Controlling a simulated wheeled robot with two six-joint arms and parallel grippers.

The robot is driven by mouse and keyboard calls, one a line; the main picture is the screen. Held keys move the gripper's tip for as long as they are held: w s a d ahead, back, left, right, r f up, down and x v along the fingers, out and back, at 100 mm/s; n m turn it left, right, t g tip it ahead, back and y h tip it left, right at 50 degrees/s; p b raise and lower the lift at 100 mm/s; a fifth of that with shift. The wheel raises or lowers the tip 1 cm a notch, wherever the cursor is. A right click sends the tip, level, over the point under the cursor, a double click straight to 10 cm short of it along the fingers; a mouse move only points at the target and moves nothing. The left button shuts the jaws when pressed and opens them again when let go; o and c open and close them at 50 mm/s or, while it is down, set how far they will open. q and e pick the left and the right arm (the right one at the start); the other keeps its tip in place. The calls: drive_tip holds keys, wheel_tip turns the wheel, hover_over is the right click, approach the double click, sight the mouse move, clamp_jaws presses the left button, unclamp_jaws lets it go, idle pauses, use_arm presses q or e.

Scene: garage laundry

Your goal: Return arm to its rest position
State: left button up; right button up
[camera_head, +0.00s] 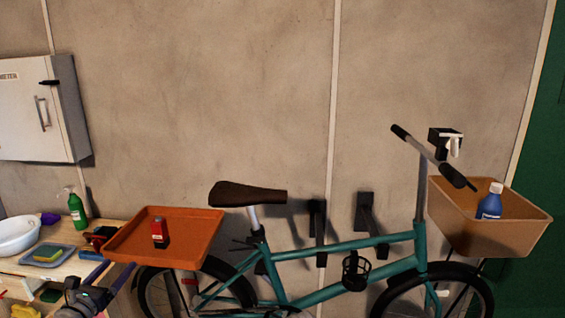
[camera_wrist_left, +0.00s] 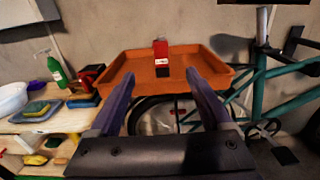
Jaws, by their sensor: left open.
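My left gripper (camera_head: 92,300) is low at the left of the head view, in front of the wooden bench. In the left wrist view its two fingers (camera_wrist_left: 162,98) are spread apart with nothing between them. The fingers point toward an orange tray (camera_wrist_left: 138,67) and are apart from it. The tray also shows in the head view (camera_head: 130,254), beside the bicycle's rear wheel. A red and black item (camera_head: 159,233) stands upright on the tray, and it also shows in the left wrist view (camera_wrist_left: 161,57). My right gripper is in neither view.
A teal bicycle (camera_head: 330,284) stands by the wall. Its front basket (camera_head: 520,233) holds a blue bottle (camera_head: 490,203). The bench at the left carries a white basin (camera_head: 18,235), a green spray bottle (camera_head: 76,210) and a grey tray with a sponge (camera_head: 47,255). A white cabinet (camera_head: 25,110) hangs above.

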use_arm(q)
drive_tip(key=s+d+f+m+g+h+p, duration=0.1)
drive_tip(key=d+f+m+g+h, duration=0.35)
drive_tip(key=d+m, duration=0.85)
drive_tip(key=s+d+f+m+g+h+p, duration=0.2)
drive_tip(key=d+f+m+g, duration=0.55)
drive_tip(key=d, duration=0.95)
drive_tip(key=s+d+f+m+g+y+p, duration=0.1)
drive_tip(key=s+d+f+m+g+y, duration=0.1)
drive_tip(key=s+m, duration=0.5)
drive_tip(key=s+d+f+m+g+y, duration=0.3)
drive_tip(key=s+d+m+g+y, duration=0.1)
drive_tip(key=m, duration=0.7)
drive_tip(key=shift+s+d+y+p, duration=0.4)
drive_tip(key=shift+s+d+y, duration=0.4)
drive_tip(key=shift+s+y, duration=0.65)
drive_tip(key=shift+w+m, duration=0.1)
drive_tip(key=shift+m, duration=0.15)
